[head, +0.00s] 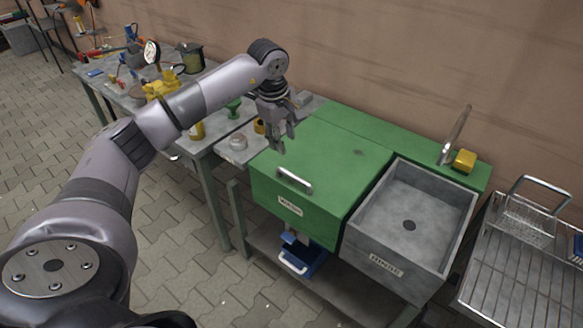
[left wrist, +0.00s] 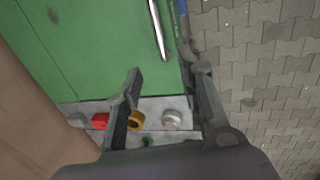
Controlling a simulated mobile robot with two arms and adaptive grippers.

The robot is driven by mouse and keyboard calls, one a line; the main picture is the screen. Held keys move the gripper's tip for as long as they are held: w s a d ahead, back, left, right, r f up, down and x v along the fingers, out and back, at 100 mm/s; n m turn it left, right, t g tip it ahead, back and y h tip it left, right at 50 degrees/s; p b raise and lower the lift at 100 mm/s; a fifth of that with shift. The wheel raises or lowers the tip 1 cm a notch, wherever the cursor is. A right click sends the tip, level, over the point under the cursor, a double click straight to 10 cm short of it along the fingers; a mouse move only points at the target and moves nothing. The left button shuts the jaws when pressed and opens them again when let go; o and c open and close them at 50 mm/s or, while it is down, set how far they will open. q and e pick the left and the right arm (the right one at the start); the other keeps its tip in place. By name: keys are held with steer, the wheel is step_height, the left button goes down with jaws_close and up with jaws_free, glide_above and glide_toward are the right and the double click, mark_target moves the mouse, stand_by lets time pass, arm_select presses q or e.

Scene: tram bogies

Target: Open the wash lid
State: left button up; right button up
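The wash lid (head: 335,155) is the flat green top of a green box beside a grey sink, and it lies shut. Its metal bar handle (head: 294,181) sits near the front edge. In the left wrist view the green lid (left wrist: 95,45) fills the upper left, and the handle (left wrist: 157,30) lies ahead of the fingers. My left gripper (head: 284,141) hangs above the lid's left side, behind the handle and apart from it. Its two fingers (left wrist: 163,68) are spread with nothing between them. My right gripper is not in view.
The grey basin (head: 409,225) with a tap (head: 455,135) and yellow sponge (head: 464,160) adjoins on the right. A wire basket (head: 527,222) stands on a rack farther right. A cluttered workbench (head: 205,148) lies to the left. The wall rises behind; paved floor is free in front.

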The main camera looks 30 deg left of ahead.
mark_target(292, 174)
arm_select(q)
steer(key=w+f, duration=0.1)
steer(key=f, duration=0.3)
steer(key=w+f+p, duration=0.1)
steer(key=f, duration=0.4)
steer(key=w+f+p, duration=0.1)
steer(key=f, duration=0.4)
steer(key=shift+d+f, duration=0.1)
steer(key=shift+d, duration=0.05)
steer(key=shift+w+f, duration=0.1)
steer(key=shift+f, duration=0.25)
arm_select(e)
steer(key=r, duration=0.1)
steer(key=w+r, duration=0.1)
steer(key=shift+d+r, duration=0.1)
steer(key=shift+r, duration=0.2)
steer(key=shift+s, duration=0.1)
arm_select(q)
steer(key=shift+c, duration=0.2)
jaws_close()
steer(key=shift+r, duration=0.1)
